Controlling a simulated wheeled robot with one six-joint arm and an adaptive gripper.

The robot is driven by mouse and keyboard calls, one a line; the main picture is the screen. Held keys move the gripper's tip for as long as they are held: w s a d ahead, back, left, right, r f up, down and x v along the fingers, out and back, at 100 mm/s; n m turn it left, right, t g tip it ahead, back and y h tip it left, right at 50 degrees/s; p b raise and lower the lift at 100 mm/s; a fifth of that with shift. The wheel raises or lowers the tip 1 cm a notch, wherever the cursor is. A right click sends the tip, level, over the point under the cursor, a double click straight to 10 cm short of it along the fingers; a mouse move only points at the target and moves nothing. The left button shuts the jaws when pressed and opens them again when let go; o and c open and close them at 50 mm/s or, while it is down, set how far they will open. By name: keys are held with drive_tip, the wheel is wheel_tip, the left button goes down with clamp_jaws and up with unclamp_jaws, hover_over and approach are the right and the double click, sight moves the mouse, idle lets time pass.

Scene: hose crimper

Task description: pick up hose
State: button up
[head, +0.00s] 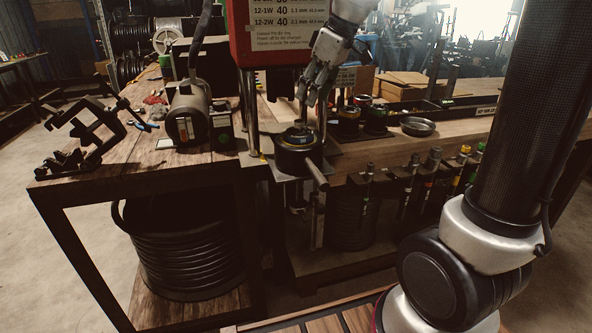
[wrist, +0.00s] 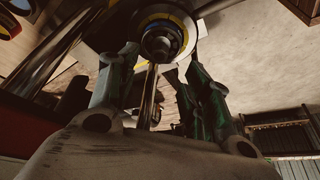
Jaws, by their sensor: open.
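My gripper (head: 314,98) is open in the head view, pointing down just above the round black die holder (head: 296,152) of the red press. In the wrist view its two fingers (wrist: 160,60) stand apart. Between them a narrow shiny rod-like piece (wrist: 149,95) runs to a dark round end (wrist: 161,40) inside a ring with yellow and blue bands. I cannot tell whether this piece is the hose or whether a finger touches it. A coil of black hose (head: 185,250) lies on the shelf under the bench. Short hoses with metal fittings (head: 430,165) hang along the bench front.
The red press (head: 262,45) rises beside my gripper, with a lever handle (head: 315,175) sticking out in front. A motor (head: 187,115) and a black clamp frame (head: 95,125) stand at left. Dies (head: 348,122) and a metal bowl (head: 418,126) stand at right.

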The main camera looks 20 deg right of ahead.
sight(301, 121)
drive_tip(key=x, duration=0.8)
drive_tip(key=shift+r, duration=0.1)
clamp_jaws()
